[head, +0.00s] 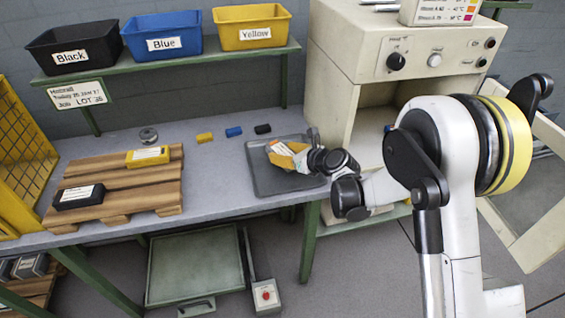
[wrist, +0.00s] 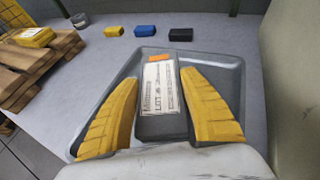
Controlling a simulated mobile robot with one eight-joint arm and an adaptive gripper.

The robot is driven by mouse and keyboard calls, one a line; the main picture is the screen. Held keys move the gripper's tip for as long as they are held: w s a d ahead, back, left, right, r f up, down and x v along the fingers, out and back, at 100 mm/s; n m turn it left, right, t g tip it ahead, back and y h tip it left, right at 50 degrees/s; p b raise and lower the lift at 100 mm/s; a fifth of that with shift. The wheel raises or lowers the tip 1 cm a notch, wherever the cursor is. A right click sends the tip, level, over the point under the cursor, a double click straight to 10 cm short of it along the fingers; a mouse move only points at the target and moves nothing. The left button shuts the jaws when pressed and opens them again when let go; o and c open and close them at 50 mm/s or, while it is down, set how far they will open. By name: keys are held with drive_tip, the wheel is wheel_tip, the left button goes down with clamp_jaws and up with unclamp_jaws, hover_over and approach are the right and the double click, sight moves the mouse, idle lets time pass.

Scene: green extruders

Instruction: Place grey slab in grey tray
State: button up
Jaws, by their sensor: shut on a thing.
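The grey slab (wrist: 162,120), with a white printed label and an orange patch at its far end, is between the two yellow fingers of my gripper (wrist: 161,115) in the wrist view. My gripper is shut on it. The grey tray (wrist: 222,64) lies around and beneath the slab, and the slab is within the tray's outline. I cannot tell whether the slab touches the tray floor. In the head view the tray (head: 266,182) sits at the right of the bench, and my gripper (head: 290,156) is over it, hiding most of the slab.
Small yellow (head: 204,138), blue (head: 234,132) and black (head: 262,129) blocks lie behind the tray. A wooden pallet (head: 115,175) at left carries a yellow slab (head: 148,156) and a black slab (head: 78,197). A beige machine (head: 340,70) stands at right.

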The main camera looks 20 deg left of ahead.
drive_tip(key=shift+f+b, duration=0.45)
drive_tip(key=shift+f, duration=0.95)
drive_tip(key=shift+f, duration=0.1)
drive_tip(key=o, duration=1.4)
drive_tip(key=shift+c, duration=0.2)
drive_tip(key=shift+s+d+r, duration=0.15)
drive_tip(key=shift+d+r, duration=0.15)
drive_tip(key=shift+r, duration=0.1)
drive_tip(key=p+v, duration=0.3)
drive_tip(key=v, duration=0.8)
drive_tip(key=shift+d+f+p, duration=0.1)
drive_tip(key=shift+p, duration=0.2)
